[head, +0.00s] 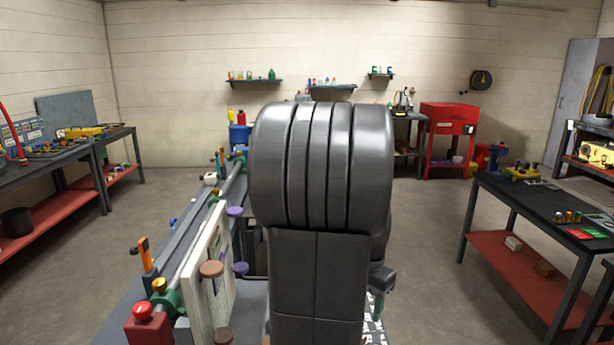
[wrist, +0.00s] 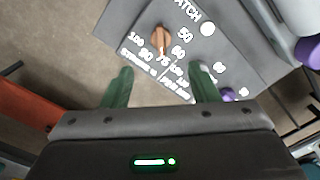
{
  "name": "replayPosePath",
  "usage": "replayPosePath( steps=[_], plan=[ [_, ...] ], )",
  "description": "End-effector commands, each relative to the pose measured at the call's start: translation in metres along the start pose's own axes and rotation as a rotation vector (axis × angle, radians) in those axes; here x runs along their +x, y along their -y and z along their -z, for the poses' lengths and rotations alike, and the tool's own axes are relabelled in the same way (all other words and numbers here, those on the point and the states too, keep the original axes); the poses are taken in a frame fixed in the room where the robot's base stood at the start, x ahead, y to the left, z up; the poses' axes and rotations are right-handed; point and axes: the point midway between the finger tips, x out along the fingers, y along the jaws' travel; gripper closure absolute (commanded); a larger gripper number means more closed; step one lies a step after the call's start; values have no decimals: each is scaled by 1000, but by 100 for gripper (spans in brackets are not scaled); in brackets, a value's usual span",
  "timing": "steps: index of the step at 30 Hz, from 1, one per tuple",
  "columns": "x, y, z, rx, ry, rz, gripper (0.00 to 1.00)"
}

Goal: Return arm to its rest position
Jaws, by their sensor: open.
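In the wrist view my gripper (wrist: 160,78) has its two green fingers apart, with nothing held between them. Past the fingertips is a grey panel (wrist: 225,55) with white printed numbers and letters. A brown knob (wrist: 161,40) and a purple knob (wrist: 228,94) are on or by it. In the head view my own dark arm fills the middle and hides what is behind it.
Left of my arm is a bench fixture with a pale upright board (head: 208,265), purple and brown knobs, a red block (head: 149,325) and orange-handled clamps. A dark workbench (head: 540,205) with a red lower shelf stands at right. Open floor (head: 430,240) lies between.

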Motion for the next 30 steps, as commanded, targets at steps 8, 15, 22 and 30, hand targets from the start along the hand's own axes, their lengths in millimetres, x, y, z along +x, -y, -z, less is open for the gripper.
replayPosePath(
  steps=[8, 15, 22, 30],
  plan=[
    [58, 0, 0, 0, 4, -3, 46],
    [102, 0, 0, 0, 4, -3, 46],
    [117, 0, 0, -94, -1, 0, 46],
    [117, 0, 0, -316, 0, 0, 46]
  ],
)
